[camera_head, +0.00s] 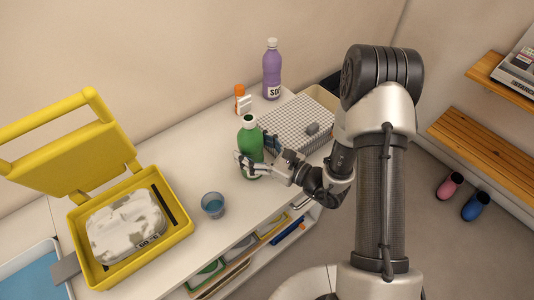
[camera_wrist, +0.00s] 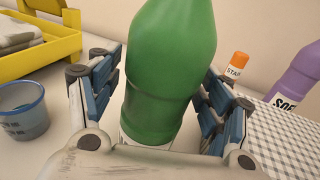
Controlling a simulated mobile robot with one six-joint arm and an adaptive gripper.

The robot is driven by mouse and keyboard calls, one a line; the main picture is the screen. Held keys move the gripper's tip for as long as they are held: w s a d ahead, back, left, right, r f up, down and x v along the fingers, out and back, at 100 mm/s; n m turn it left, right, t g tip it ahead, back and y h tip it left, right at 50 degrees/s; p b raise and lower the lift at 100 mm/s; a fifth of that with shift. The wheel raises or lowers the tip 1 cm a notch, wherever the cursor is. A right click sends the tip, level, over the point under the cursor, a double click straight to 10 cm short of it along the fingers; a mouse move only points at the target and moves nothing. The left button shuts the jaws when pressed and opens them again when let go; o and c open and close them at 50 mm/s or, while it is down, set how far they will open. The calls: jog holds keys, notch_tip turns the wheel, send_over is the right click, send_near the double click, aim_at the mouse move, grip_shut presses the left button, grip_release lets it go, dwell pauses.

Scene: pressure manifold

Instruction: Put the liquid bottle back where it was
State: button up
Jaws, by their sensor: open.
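In the wrist view the green bottle (camera_wrist: 170,70) fills the middle, between my gripper's two blue-padded fingers. My gripper (camera_head: 252,160) is open around the bottle's lower part, with visible gaps beside it in the wrist view. A purple bottle (camera_head: 272,72) labelled "SOF..." stands at the back, and it also shows in the wrist view (camera_wrist: 302,75). The green bottle's base is partly hidden by my gripper.
A blue cup (camera_head: 213,205) stands left of my gripper. An open yellow case (camera_head: 75,222) is farther left. An orange-capped container (camera_head: 239,98) and the checkered box (camera_head: 290,112) stand close behind and right. Counter between cup and back wall is clear.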

jog(key=f+p+v, duration=0.1)
jog(key=p+v, duration=0.1)
jog(key=v, duration=1)
jog(key=s+a+r+n+g+h, duration=0.1)
jog(key=s+a+r+n+g, duration=0.3)
jog(key=s+r+n+g, duration=0.4)
jog(key=s+a+r+n+g+h, duration=0.25)
jog(key=s+r+n+g, duration=0.35)
jog(key=n, duration=0.3)
jog(key=s+d+r+n+t+h, duration=0.4)
jog(key=d+r+n+t+h, duration=0.3)
jog(key=d+h, duration=0.3)
jog(key=shift+d+r+n+t, duration=0.4)
jog(key=shift+d+n, duration=0.3)
jog(key=shift+n, duration=0.2)
jog(key=shift+c, duration=0.3)
